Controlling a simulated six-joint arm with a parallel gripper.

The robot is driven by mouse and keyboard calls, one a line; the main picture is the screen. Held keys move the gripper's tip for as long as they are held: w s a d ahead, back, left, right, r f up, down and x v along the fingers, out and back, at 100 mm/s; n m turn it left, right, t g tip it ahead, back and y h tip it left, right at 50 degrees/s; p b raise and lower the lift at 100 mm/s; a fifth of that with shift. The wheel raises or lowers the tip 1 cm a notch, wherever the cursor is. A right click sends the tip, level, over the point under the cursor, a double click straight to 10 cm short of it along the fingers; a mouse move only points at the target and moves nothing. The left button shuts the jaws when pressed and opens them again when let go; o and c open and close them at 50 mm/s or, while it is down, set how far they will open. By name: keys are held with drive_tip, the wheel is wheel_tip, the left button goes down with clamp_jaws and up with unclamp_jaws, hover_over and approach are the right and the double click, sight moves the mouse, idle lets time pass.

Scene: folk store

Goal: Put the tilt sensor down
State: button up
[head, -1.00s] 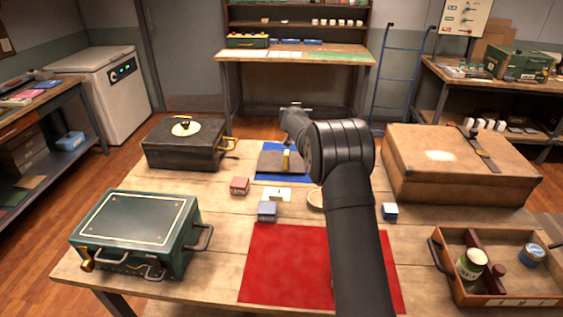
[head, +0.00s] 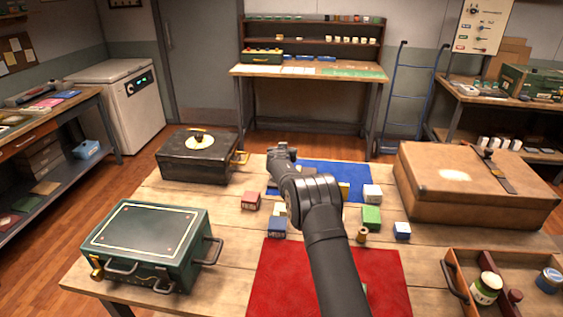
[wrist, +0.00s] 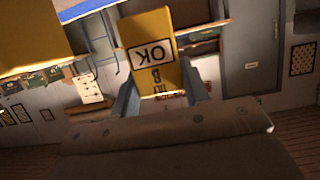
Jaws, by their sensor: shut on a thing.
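The tilt sensor appears to be the yellow block lettered OK (wrist: 153,52) in the wrist view. My gripper (wrist: 160,98) is shut on it, with one grey-blue finger on either side. In the head view my gripper (head: 281,153) is over the far part of the wooden table, near the left edge of the blue mat (head: 320,168). The held block cannot be made out there. A bit of another yellow thing (head: 344,188) shows behind my arm on the mat.
A red block (head: 250,201), blue block (head: 275,228), green block (head: 371,218) and white block (head: 372,193) stand around the arm. A red mat (head: 280,275) lies in front. A black case (head: 192,162), green case (head: 150,245), brown case (head: 470,185) and wooden tray (head: 505,310) flank it.

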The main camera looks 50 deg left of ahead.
drive_tip(key=shift+s+a+f, duration=0.4)
drive_tip(key=shift+a, duration=0.3)
drive_tip(key=shift+f, duration=2.05)
drive_tip(key=shift+f, duration=0.15)
drive_tip(key=o, duration=1.1)
